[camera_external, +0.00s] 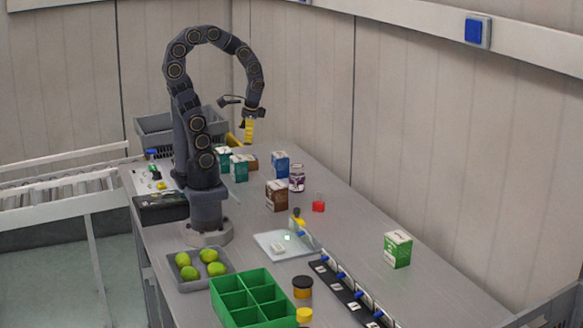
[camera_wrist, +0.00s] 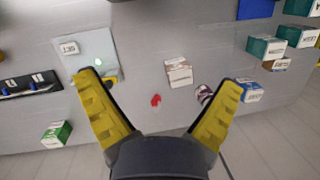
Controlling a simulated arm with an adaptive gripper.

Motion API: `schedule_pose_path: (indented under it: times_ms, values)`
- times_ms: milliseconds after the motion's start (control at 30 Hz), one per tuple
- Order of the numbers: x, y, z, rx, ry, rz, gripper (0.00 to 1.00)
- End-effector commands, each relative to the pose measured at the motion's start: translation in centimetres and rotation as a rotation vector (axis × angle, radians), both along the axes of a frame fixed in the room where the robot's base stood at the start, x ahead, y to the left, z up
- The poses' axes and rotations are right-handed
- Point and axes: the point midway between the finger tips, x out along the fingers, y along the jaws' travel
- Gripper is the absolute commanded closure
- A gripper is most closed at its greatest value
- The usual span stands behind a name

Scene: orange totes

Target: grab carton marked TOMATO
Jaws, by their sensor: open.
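Several small cartons stand on the grey table, and I cannot read TOMATO on any of them. A brown carton (camera_external: 276,196) stands mid-table; it shows between my fingers in the wrist view (camera_wrist: 179,73). A blue carton (camera_external: 280,163) and teal cartons (camera_external: 239,169) stand farther back, with another brown carton (camera_external: 251,160) near them. A green-and-white carton (camera_external: 397,250) stands alone at the right; it is at the lower left in the wrist view (camera_wrist: 57,134). My gripper (camera_external: 248,138) is open and empty, raised above the far part of the table. Its yellow fingers spread wide in the wrist view (camera_wrist: 160,80).
A purple-labelled jar (camera_external: 297,178) and a red block (camera_external: 318,206) are close to the middle brown carton. A pale plate (camera_external: 267,247), a black rail (camera_external: 345,292), a green divided tray (camera_external: 222,301) and a tray of green fruit (camera_external: 178,280) fill the front. Bare table surrounds the green-and-white carton.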

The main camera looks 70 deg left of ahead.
Motion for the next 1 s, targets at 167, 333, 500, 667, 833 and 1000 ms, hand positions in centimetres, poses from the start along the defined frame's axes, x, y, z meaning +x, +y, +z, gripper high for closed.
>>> schedule_pose_path:
  times_ms: [167,333,500,667,833,1000]
  values:
    - [5.1,4.1,-3.9,0.089,0.077,-0.370,0.06]
    - [9.7,6.0,-8.7,0.094,0.130,-0.752,0.06]
    - [12.6,6.1,-13.4,0.043,0.154,-1.065,0.06]
    - [13.7,5.6,-15.8,0.007,0.155,-1.221,0.06]
    - [13.9,5.8,-16.9,0.000,0.160,-1.256,0.06]
    - [13.8,6.3,-18.4,0.002,0.159,-1.255,0.06]
